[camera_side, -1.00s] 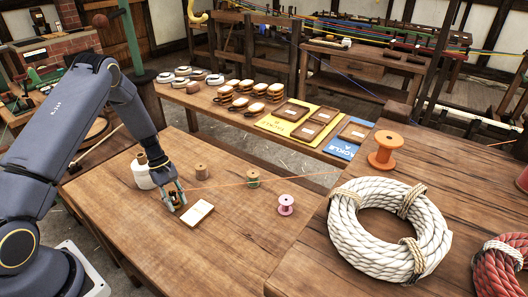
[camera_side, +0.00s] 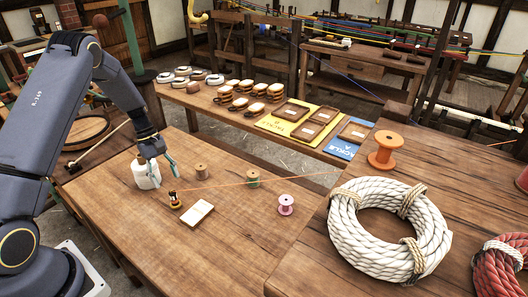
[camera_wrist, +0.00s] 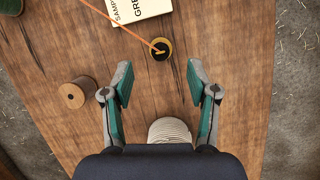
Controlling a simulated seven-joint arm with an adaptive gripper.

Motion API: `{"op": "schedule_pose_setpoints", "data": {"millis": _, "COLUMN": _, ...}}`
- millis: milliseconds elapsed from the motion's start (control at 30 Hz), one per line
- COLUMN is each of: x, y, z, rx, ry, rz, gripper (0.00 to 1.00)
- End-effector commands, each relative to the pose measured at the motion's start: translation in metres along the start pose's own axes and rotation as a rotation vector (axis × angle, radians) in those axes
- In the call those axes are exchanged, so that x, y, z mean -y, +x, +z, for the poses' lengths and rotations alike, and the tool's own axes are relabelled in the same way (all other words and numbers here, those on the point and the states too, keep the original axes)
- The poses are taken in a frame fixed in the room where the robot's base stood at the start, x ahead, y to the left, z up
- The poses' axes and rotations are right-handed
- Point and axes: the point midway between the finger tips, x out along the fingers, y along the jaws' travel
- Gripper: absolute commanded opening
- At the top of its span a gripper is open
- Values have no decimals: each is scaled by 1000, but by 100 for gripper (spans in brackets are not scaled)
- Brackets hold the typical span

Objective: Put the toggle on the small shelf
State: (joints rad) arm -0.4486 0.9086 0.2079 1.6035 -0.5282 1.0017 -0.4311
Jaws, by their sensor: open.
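A small dark upright piece with a yellowish band (camera_side: 175,199) stands on the near table, and an orange cord runs to its top. In the wrist view it is a dark disc with a tan bar across it (camera_wrist: 161,51). The bar may be the toggle, but I cannot tell for sure. My gripper (camera_side: 164,171) is open and empty, above and behind this piece. In the wrist view its fingers (camera_wrist: 159,82) are spread, with bare table between them. I cannot make out which thing is the small shelf.
A white labelled block (camera_side: 197,213) lies beside the piece. A cream bottle-shaped cone (camera_side: 146,173) stands close to my gripper. A brown spool (camera_side: 201,171), an olive spool (camera_side: 253,178) and a pink spool (camera_side: 286,205) stand nearby. The table front is clear.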

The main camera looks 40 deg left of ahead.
Motion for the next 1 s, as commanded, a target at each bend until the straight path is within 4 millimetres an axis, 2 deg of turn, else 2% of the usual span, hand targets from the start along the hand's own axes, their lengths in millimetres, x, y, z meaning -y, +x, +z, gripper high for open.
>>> {"op": "schedule_pose_setpoints", "data": {"millis": 100, "x": 0, "y": -19, "z": 0, "rx": -1, "ry": 0, "rz": 1, "gripper": 59}}
{"op": "schedule_pose_setpoints", "data": {"millis": 233, "x": -1, "y": -32, "z": 2, "rx": -3, "ry": 6, "rz": 2, "gripper": 59}}
{"op": "schedule_pose_setpoints", "data": {"millis": 367, "x": -6, "y": -58, "z": 26, "rx": -34, "ry": 88, "rz": 15, "gripper": 59}}
{"op": "schedule_pose_setpoints", "data": {"millis": 467, "x": -10, "y": -94, "z": 68, "rx": -91, "ry": 233, "rz": 36, "gripper": 59}}
{"op": "schedule_pose_setpoints", "data": {"millis": 533, "x": -6, "y": -119, "z": 106, "rx": -142, "ry": 366, "rz": 49, "gripper": 59}}
{"op": "schedule_pose_setpoints", "data": {"millis": 700, "x": 25, "y": -165, "z": 194, "rx": -291, "ry": 713, "rz": 72, "gripper": 59}}
{"op": "schedule_pose_setpoints", "data": {"millis": 800, "x": 53, "y": -180, "z": 236, "rx": -391, "ry": 916, "rz": 80, "gripper": 59}}
{"op": "schedule_pose_setpoints", "data": {"millis": 900, "x": 84, "y": -186, "z": 267, "rx": -497, "ry": 1103, "rz": 84, "gripper": 59}}
{"op": "schedule_pose_setpoints", "data": {"millis": 1000, "x": 110, "y": -186, "z": 285, "rx": -594, "ry": 1254, "rz": 82, "gripper": 59}}
